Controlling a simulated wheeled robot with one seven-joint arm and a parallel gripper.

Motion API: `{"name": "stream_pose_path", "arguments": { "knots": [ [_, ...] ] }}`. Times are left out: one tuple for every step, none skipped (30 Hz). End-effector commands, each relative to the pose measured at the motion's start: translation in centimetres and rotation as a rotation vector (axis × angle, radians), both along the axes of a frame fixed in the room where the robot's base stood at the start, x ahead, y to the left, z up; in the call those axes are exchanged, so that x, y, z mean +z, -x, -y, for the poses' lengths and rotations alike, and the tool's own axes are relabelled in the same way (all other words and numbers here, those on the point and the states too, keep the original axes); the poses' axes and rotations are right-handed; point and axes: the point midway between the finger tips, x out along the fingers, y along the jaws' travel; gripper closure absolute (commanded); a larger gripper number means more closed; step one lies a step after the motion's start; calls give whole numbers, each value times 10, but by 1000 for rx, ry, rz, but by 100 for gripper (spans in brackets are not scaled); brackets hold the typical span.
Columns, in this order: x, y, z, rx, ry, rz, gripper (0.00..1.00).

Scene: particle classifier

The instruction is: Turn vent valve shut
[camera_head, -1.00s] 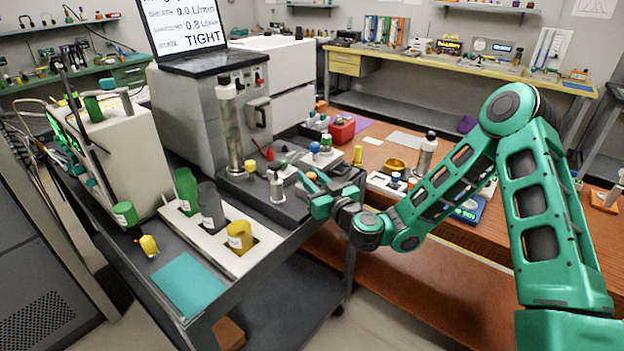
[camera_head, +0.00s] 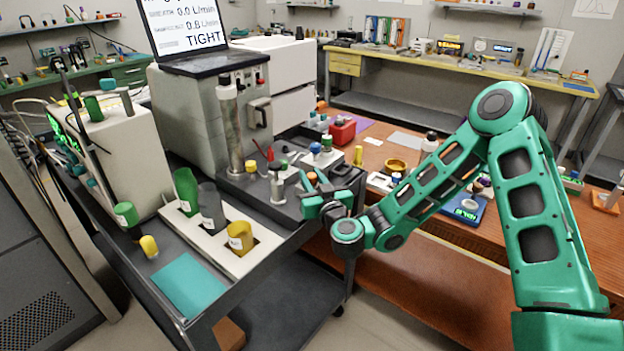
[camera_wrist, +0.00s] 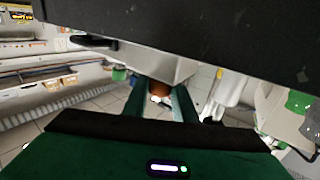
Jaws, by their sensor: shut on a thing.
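My gripper (camera_head: 314,185) is at the right end of the dark tray on the cart, with its green fingers around a small orange-brown knob (camera_head: 312,176). The knob, apparently the vent valve, also shows between the fingers in the wrist view (camera_wrist: 160,88). My gripper is shut on it, and the fingers hide much of the knob and its base. The knob's exact turn angle cannot be told. The laptop screen (camera_head: 190,25) above the grey instrument reads "TIGHT".
A metal column (camera_head: 232,130) and a silver cylinder (camera_head: 277,185) stand left of my gripper on the dark tray (camera_head: 262,205). Green, grey and yellow bottles sit in a white rack (camera_head: 215,250). A red box (camera_head: 342,132) is behind on the wooden bench.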

Motion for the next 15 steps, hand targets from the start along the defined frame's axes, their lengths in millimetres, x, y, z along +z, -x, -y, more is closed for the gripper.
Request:
{"name": "stream_pose_path", "arguments": {
  "knots": [
    [3,-1,0,-17,-9,3,98],
    [3,-1,0,-26,-9,3,98],
    [3,-1,0,-40,-9,3,98],
    [3,0,0,-50,-8,3,98],
    [2,0,0,-62,-8,3,98],
    [2,0,0,-76,-10,2,98],
    [2,0,0,-89,-9,1,98],
    [2,0,0,-99,-8,2,98],
    [1,0,1,-117,-7,1,98],
    [1,0,0,-128,-7,1,98],
    [1,0,1,-142,-7,1,98],
    [1,1,0,-160,-8,-1,98],
    [0,1,0,-174,-7,0,98],
    [0,1,0,-189,-7,0,98],
    [0,1,0,-208,-6,-2,98]
  ]
}}
